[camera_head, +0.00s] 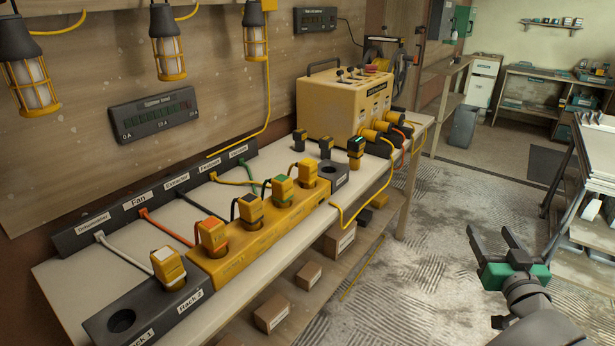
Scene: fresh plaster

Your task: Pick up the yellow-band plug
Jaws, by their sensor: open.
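A row of yellow plugs stands in sockets along the bench. The farthest one (308,172) has a yellow cable and looks like the yellow-band plug, though its band is too small to make out. Nearer plugs carry green (282,189), dark (250,209), orange (212,236) and white (168,266) markings or cables. A separate dark and yellow plug (356,152) stands beyond the row. My gripper (491,236) is open and empty at the lower right, over the floor, well apart from the bench and plugs.
The bench (312,225) carries a grey rack with an empty hole (121,321) in front and a dark socket block (331,174) behind. A yellow power unit (343,100) stands at the back. Cables cross the bench. Boxes (273,312) sit below. The floor between is clear.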

